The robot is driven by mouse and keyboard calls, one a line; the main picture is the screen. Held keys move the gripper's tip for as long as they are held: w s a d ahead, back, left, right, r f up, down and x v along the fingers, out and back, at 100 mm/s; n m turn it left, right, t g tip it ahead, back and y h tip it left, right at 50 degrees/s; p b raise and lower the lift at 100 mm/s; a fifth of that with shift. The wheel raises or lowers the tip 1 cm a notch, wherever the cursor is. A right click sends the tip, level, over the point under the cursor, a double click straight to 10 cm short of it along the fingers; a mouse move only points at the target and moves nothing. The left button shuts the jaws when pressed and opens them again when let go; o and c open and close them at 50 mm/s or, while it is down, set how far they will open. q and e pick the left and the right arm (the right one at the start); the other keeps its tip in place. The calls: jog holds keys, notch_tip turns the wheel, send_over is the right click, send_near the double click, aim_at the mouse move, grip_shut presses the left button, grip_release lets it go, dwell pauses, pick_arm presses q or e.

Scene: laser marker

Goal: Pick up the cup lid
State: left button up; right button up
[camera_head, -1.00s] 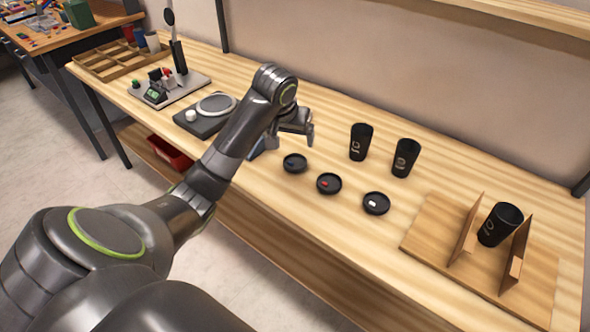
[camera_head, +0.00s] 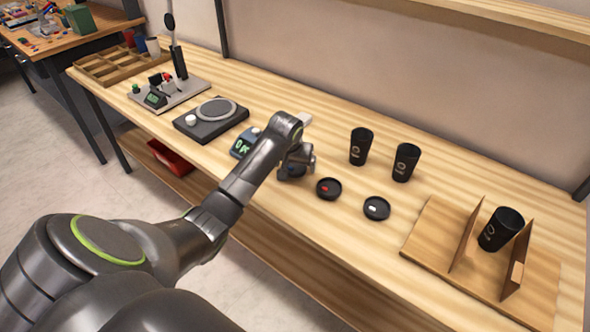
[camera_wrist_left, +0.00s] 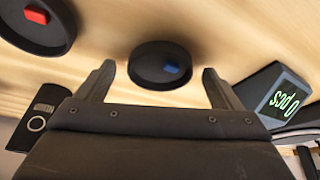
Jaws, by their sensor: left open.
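A round black lid with a blue tab (camera_wrist_left: 160,64) lies on the table, between the spread fingers of my left gripper (camera_wrist_left: 158,85) in the left wrist view. The fingers are open and appear short of the lid's middle. In the head view my left gripper (camera_head: 295,170) is low over this lid and mostly hides it. A black lid with a red tab (camera_head: 328,188) lies to its right and also shows in the left wrist view (camera_wrist_left: 38,40). A black lid with a white tab (camera_head: 376,208) lies further right. My right gripper is not in view.
Two black cups (camera_head: 361,147) (camera_head: 405,162) stand behind the lids. Another black cup (camera_head: 500,229) sits between wooden dividers on a board (camera_head: 430,240). A display box (camera_head: 243,144) and a grey device (camera_head: 211,120) stand left of the gripper.

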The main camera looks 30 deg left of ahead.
pick_arm(q)
jog(key=shift+w+f, duration=0.1)
jog(key=shift+f, duration=0.1)
jog(key=c, duration=1)
